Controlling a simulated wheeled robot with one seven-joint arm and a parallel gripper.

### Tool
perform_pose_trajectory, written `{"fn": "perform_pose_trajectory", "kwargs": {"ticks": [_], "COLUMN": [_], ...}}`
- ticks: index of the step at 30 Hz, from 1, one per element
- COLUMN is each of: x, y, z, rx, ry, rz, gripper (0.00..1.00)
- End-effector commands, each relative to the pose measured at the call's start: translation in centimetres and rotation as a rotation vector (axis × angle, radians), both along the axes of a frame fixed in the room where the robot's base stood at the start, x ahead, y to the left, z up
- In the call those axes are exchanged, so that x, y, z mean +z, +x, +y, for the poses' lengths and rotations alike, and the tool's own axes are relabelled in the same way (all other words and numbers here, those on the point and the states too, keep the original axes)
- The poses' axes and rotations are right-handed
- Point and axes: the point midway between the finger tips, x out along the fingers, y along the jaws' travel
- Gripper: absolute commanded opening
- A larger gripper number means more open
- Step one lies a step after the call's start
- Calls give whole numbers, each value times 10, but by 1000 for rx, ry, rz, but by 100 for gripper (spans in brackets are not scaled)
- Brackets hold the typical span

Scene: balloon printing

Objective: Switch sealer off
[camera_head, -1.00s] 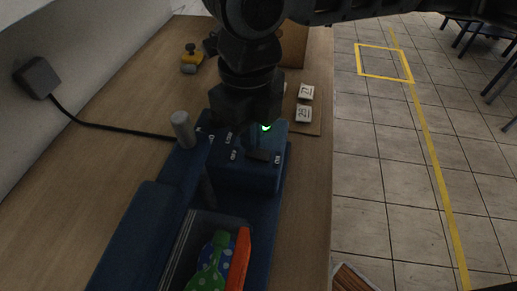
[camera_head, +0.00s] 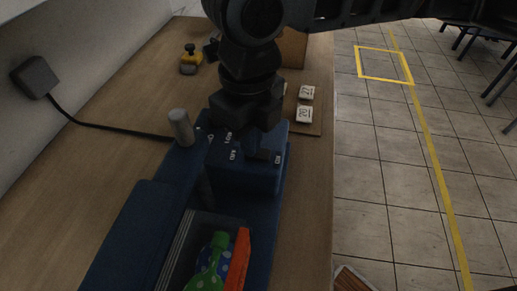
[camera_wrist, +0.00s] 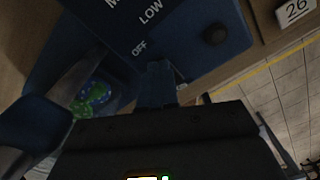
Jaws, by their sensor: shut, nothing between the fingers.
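The sealer is a blue machine (camera_head: 225,178) on the wooden bench. The wrist view shows its control panel (camera_wrist: 190,35) with OFF and LOW labels and a dark round unlit part (camera_wrist: 215,34). My gripper (camera_head: 262,153) is shut and empty, pointing down at the panel, with its fingertips close to the control by the labels. In the wrist view, the dark gripper body hides much of that control. A blue upright piece (camera_wrist: 155,85) shows near OFF; I cannot tell if it is the control or a finger. Contact is unclear.
A grey cylinder (camera_head: 181,127) stands up at the sealer's left. A tray (camera_head: 190,245) at the front holds green and blue balloons (camera_head: 214,262) and an orange item (camera_head: 238,262). White number tiles (camera_head: 304,114) lie right of the sealer. A black cable (camera_head: 105,126) runs from a wall plug.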

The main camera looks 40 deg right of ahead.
Motion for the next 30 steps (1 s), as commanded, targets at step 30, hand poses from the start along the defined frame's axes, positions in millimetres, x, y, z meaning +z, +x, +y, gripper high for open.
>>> {"fn": "perform_pose_trajectory", "kwargs": {"ticks": [30], "x": [60], "y": [0], "z": [0], "rx": [0], "ry": [0], "rz": [0], "gripper": [0]}}
